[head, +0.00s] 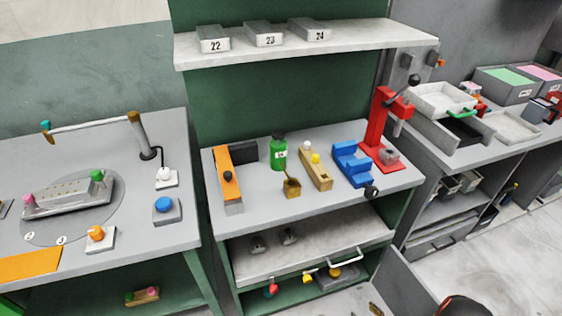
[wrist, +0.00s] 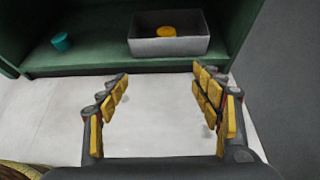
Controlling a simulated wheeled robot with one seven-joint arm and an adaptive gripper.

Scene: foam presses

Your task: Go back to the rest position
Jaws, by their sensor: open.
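My gripper (wrist: 160,92) shows in the wrist view with its two yellow-padded fingers spread wide apart. It is open and nothing lies between the fingers. Behind the gap is pale floor, and beyond it a green cabinet shelf (wrist: 90,62). In the head view the gripper's fingers cannot be made out; a dark rounded shape with an orange edge, which may be part of my arm, shows at the bottom right.
A grey bin (wrist: 145,46) holding a yellow round thing (wrist: 166,31) stands on the shelf, with a teal piece (wrist: 62,42) to its left. The middle bench (head: 262,216) carries a red press (head: 374,125), a blue vise (head: 350,165) and a green bottle (head: 279,152).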

